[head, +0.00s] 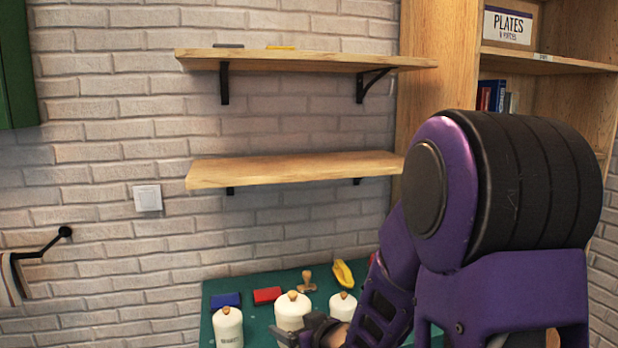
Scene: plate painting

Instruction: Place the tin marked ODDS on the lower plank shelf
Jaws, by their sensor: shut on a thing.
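The lower plank shelf (290,169) is pale wood on the brick wall, held by two black brackets, and its top is bare. Three white tins with wooden knobs stand out at the bottom: a left one (228,328), a middle one (291,309) and a right one (343,302). The left tin has a label too small to read; no ODDS mark is legible. My gripper (289,336) is at the lower front of the middle tin, which looks larger than the others. It is shut on that tin; its fingertips are partly cut off by the picture's bottom edge.
A green surface (257,281) bears a blue block (226,300), a red block (267,295), a wooden stamp (307,282) and a yellow item (343,273). An upper shelf (300,61) hangs overhead. A wooden bookcase (425,60) stands right; my arm covers much of that side.

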